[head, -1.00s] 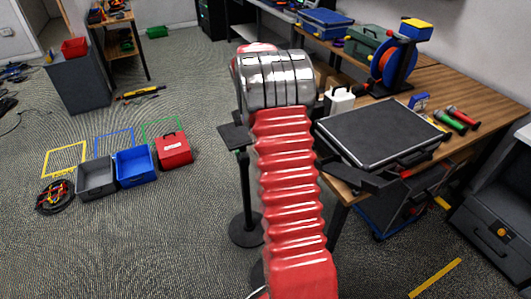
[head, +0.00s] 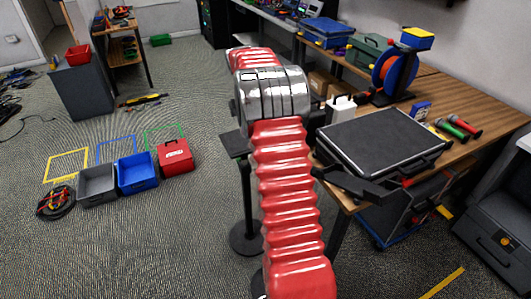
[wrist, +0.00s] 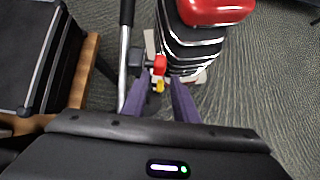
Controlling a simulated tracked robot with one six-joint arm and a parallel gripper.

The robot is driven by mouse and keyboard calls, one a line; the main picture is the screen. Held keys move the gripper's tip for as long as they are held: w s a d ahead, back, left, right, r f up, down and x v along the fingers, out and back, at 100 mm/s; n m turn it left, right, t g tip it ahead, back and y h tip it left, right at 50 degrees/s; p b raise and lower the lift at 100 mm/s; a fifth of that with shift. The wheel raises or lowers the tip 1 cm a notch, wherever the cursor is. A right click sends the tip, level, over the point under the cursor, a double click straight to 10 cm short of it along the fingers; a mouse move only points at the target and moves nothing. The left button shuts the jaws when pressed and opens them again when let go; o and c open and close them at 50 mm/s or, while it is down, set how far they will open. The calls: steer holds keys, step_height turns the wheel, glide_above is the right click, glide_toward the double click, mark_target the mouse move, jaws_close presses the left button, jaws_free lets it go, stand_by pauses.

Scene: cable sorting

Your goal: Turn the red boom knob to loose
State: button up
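In the wrist view a small red knob (wrist: 159,64) sits beside a dark clamp block (wrist: 137,60) and a chrome rod (wrist: 124,65). A small yellow piece (wrist: 159,86) shows just below it. My gripper (wrist: 159,82) is open, with its two purplish fingers apart. The knob and yellow piece appear in line with the gap between the fingers, with floor visible beside them. I cannot tell whether the fingertips reach around the knob or stop short. The knob's turn position is too small to read.
A wooden bench (head: 480,92) with a black case (head: 378,140) stands close on the right. A black stand (head: 246,195) is beside my arm. Grey (head: 98,184), blue (head: 137,172) and red (head: 174,156) boxes lie on the left floor. Open carpet lies between.

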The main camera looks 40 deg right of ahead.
steer(key=shift+v, duration=1)
step_height(320, 180, down, 6)
steer(key=a+t+h, duration=0.1)
steer(key=a+t, duration=0.2)
steer(key=s+a+r+n+t, duration=0.1)
steer(key=s+a+r+t, duration=0.2)
steer(key=a, duration=0.6)
steer(key=s+a+r+n+t, duration=0.1)
steer(key=s+a+r+t, duration=0.2)
steer(key=s+a, duration=0.5)
steer(key=s+a+r+n+t+h, duration=0.1)
steer(key=s+a+r+t, duration=0.3)
steer(key=a, duration=0.5)
steer(key=shift+s+a+r, duration=0.35)
steer(key=shift+s+r, duration=0.2)
steer(key=shift+s, duration=0.55)
